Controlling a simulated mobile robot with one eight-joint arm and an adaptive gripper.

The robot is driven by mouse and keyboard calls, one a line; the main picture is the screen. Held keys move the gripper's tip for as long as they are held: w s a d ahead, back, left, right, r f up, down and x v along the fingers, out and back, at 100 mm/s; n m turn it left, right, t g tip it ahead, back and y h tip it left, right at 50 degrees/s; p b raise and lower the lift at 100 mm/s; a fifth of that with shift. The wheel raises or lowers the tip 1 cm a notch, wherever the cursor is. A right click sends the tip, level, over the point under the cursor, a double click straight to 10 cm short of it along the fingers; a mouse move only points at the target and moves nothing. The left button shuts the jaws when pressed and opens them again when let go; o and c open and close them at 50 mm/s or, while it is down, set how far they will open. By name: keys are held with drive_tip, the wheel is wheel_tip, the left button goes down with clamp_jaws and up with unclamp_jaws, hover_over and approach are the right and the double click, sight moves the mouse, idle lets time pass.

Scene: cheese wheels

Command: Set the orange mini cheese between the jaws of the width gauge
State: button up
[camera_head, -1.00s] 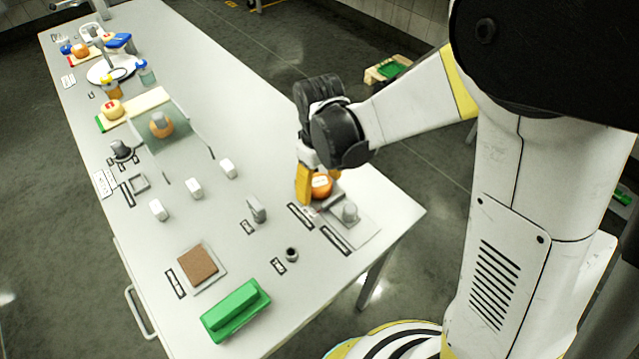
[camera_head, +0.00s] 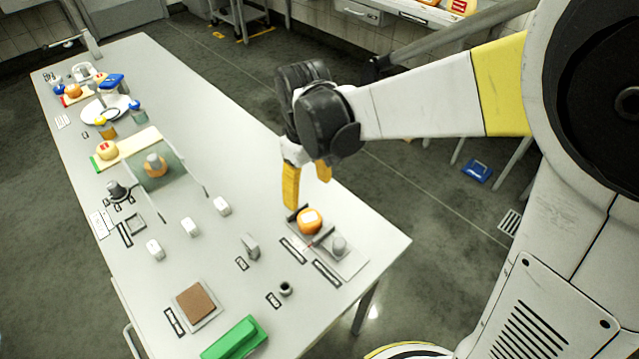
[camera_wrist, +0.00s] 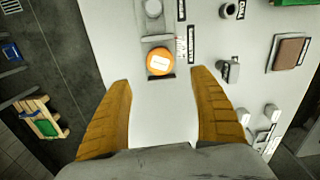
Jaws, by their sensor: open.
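The orange mini cheese (camera_head: 309,221) has a pale label on top. It sits on the width gauge (camera_head: 348,262) at the table's right side, between the gauge's dark jaws as far as the head view shows. In the wrist view the orange cheese (camera_wrist: 160,61) rests on the grey gauge (camera_wrist: 153,28), with one dark jaw bar along its near side. My gripper (camera_head: 307,190) is open and empty, above and behind the cheese. In the wrist view its yellow fingers (camera_wrist: 163,90) are spread wide, with the cheese beyond their tips.
Near the gauge stand a grey upright block (camera_head: 250,246) and a small dark cup (camera_head: 286,288). More cheeses and a glass panel (camera_head: 168,172) stand toward the far end.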

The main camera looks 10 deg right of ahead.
drive_tip(key=s+d+r+m+t, duration=0.7)
drive_tip(key=s+d+r, duration=0.2)
drive_tip(key=s+d, duration=0.2)
drive_tip(key=d, duration=0.2)
drive_tip(key=shift+d+m, duration=0.3)
drive_tip(key=shift+m, duration=0.1)
